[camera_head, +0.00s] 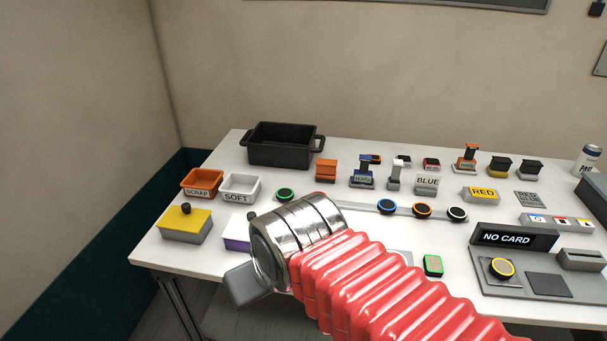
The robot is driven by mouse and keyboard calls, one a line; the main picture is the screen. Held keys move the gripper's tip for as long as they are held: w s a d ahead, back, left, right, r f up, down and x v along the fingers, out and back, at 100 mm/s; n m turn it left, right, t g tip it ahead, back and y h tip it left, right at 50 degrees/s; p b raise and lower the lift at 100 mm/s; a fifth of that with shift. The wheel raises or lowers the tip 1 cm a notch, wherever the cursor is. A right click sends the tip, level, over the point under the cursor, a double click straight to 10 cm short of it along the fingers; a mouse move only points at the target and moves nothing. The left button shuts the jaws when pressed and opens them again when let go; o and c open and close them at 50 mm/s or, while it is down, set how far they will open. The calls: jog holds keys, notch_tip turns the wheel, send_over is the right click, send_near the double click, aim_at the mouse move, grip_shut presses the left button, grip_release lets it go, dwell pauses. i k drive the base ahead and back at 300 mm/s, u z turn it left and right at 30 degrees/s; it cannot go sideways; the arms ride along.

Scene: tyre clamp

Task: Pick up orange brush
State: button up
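Two orange items stand toward the back of the white table (212,262). One is a blocky orange piece (326,170) right of the black bin. The other is an orange piece with a dark upright handle (466,158), farther right. I cannot tell for sure which is the orange brush. My arm, with a red ribbed sleeve and silver cuff, reaches in from the lower right. My gripper (246,286) shows only as a grey part at the table's front left edge, well short of both orange items. Its fingertips are not clear, and I see nothing held.
A black bin (284,162) stands at the back left. Orange SCRAP (202,192) and white SOFT (238,197) trays and a yellow-topped box (186,224) are at the left. Coloured round pieces (386,206) line the middle. A NO CARD panel (514,239) is at the right.

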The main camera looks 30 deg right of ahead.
aim_at(325, 173)
jog(key=u, duration=0.25)
jog(key=k, duration=1)
jog(key=z, duration=0.5)
jog(key=i, duration=1.4)
jog(key=z, duration=0.05)
